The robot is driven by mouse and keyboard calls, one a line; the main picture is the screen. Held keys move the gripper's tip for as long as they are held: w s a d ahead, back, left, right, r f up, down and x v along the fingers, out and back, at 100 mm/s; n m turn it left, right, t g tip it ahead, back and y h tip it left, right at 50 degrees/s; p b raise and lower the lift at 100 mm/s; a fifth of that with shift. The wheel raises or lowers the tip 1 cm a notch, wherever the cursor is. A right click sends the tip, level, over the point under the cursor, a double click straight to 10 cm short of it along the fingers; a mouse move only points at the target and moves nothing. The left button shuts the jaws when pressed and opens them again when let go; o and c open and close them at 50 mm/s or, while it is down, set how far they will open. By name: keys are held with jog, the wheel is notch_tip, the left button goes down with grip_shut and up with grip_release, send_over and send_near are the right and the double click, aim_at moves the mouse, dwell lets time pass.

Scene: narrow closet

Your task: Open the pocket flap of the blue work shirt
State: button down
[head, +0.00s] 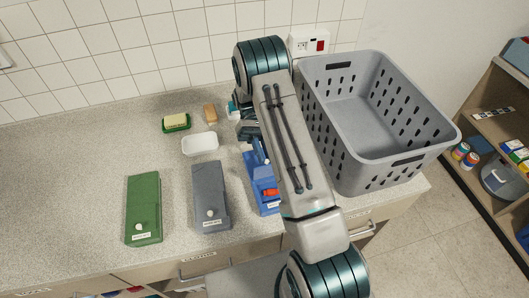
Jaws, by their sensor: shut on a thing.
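The blue work shirt (263,208) lies folded on the counter, rightmost of three folded garments. My arm covers its right side. A small red thing shows on its upper face; I cannot tell whether it lies in the pocket. My gripper (257,150) is at the far end of the blue shirt, beside my arm and partly hidden by it. It is shut on a blue part of the shirt, which appears to be the pocket flap. The fingertips and how far the flap is raised are not clear.
A grey garment (210,190) and a green garment (143,205), each with a pale button, lie to the left. Behind are a white dish (200,144), a green dish with a yellow bar (176,122) and a brown block (210,113). A grey basket (345,165) stands close on the right.

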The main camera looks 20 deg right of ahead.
dwell(0.4)
jog(key=c, duration=1.4)
grip_release()
